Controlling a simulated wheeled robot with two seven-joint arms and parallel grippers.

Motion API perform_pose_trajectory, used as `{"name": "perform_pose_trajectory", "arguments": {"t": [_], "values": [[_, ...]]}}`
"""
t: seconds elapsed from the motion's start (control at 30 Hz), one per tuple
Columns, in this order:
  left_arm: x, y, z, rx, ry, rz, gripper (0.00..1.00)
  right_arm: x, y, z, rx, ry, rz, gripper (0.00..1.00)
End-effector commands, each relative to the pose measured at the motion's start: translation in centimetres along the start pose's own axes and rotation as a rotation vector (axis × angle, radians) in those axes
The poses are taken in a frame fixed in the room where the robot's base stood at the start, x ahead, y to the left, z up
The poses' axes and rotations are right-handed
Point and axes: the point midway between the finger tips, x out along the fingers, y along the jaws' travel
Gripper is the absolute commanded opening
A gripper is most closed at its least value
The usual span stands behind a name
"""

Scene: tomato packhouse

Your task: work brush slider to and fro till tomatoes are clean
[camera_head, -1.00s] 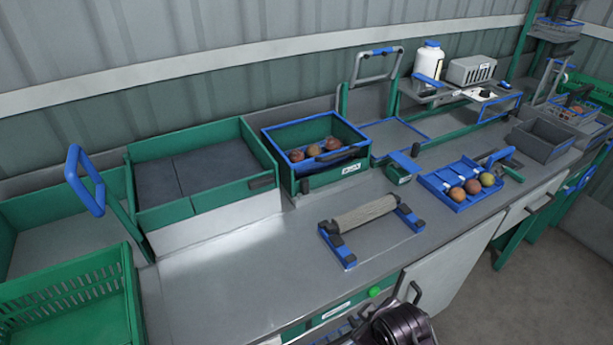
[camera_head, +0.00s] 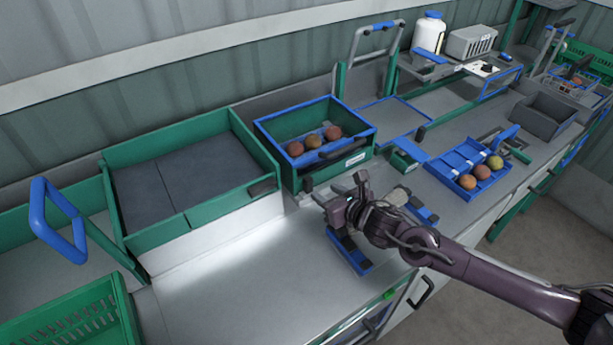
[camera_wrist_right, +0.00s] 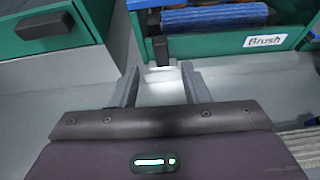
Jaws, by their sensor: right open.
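The green brush box (camera_head: 340,176) with a blue rim stands at the back of the bench; it also shows in the wrist view (camera_wrist_right: 285,45) with its "Brush" label. Three reddish tomatoes (camera_head: 313,141) lie in a row inside it. A blue striped brush (camera_wrist_right: 215,17) lies across the box in the wrist view. A black slider knob (camera_wrist_right: 160,50) hangs at the box front, just ahead of my right gripper (camera_wrist_right: 160,82). That gripper is open, its fingers apart and empty, the knob beyond their tips. In the head view my right gripper (camera_head: 318,196) is in front of the box.
My right arm partly covers a blue-footed roller stand (camera_head: 347,255). A blue tray (camera_head: 443,167) with three tomatoes lies to its right. A green bin with a dark floor (camera_head: 135,200) stands left of the brush box. The bench front (camera_head: 230,285) is clear.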

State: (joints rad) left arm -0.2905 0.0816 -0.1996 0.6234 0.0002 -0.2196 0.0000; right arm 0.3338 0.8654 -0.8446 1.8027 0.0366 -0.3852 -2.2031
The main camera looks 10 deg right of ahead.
Motion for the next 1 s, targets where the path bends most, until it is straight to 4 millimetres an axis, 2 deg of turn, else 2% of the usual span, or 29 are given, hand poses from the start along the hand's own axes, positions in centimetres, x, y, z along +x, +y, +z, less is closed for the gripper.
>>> {"name": "perform_pose_trajectory", "arguments": {"t": [0.17, 0.3, 0.6, 1.0], "values": [[-0.6, 0.3, 1.0, 0.002, -0.013, 0.004, 0.00, 1.4, -0.2, 0.3, -0.033, -0.005, 0.003, 0.42], [-1.1, 0.6, 1.6, 0.002, -0.024, 0.007, 0.00, 3.5, -0.1, 0.3, -0.030, -0.005, 0.003, 0.42], [-1.8, 0.5, 1.1, 0.001, -0.018, 0.006, 0.00, 7.1, -0.2, 0.2, -0.029, -0.004, 0.002, 0.42], [-1.8, 0.3, 0.5, -0.001, -0.009, 0.004, 0.00, 7.8, -0.2, 0.1, -0.030, -0.003, 0.003, 0.42]]}}
